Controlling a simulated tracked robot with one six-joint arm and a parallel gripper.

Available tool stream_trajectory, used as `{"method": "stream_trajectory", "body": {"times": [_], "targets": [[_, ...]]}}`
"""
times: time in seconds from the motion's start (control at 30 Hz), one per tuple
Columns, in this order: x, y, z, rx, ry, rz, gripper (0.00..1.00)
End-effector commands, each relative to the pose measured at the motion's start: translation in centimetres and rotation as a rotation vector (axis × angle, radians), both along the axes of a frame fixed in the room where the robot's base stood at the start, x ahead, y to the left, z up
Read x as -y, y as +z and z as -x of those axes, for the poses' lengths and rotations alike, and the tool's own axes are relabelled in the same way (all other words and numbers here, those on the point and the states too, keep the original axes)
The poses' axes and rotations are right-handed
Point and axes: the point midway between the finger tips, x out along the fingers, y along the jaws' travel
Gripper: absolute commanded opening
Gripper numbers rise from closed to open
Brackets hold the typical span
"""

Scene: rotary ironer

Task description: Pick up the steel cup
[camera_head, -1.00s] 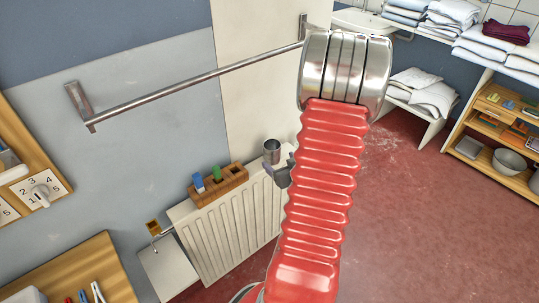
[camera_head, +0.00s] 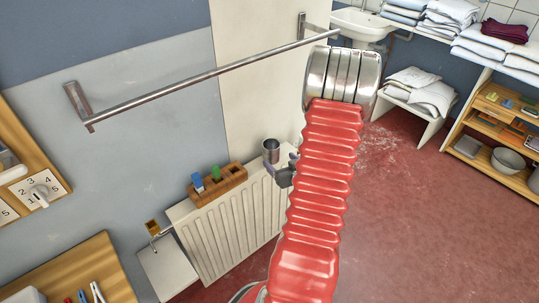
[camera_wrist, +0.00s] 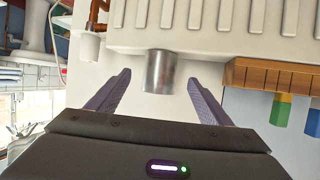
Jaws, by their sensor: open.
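The steel cup (camera_head: 271,151) stands on top of the white radiator (camera_head: 236,226), at the right end near the wall. In the wrist view the cup (camera_wrist: 159,72) shows upside down, ahead of and between my two fingers. My gripper (camera_wrist: 155,92) is open, with one finger on each side of the cup's line and clear gaps to it. In the head view my gripper (camera_head: 284,174) is partly hidden behind my red arm, close to the cup on its right.
A wooden block holder (camera_head: 217,181) with blue and green items sits on the radiator left of the cup. A steel rail (camera_head: 200,79) runs along the wall above. A small valve or bracket (camera_head: 153,229) is at the radiator's left end. The red floor is open on the right.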

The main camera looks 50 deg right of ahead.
Motion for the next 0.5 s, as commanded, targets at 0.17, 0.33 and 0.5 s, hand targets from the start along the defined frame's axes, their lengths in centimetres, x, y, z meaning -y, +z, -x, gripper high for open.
{"method": "stream_trajectory", "body": {"times": [0.17,0.33,0.5], "targets": [[1.2,-1.1,-2.3,0.0,0.002,0.0,0.73],[1.8,-1.6,-3.3,0.0,0.001,0.0,0.73],[1.8,-1.6,-3.4,0.0,0.0,0.001,0.73]]}}
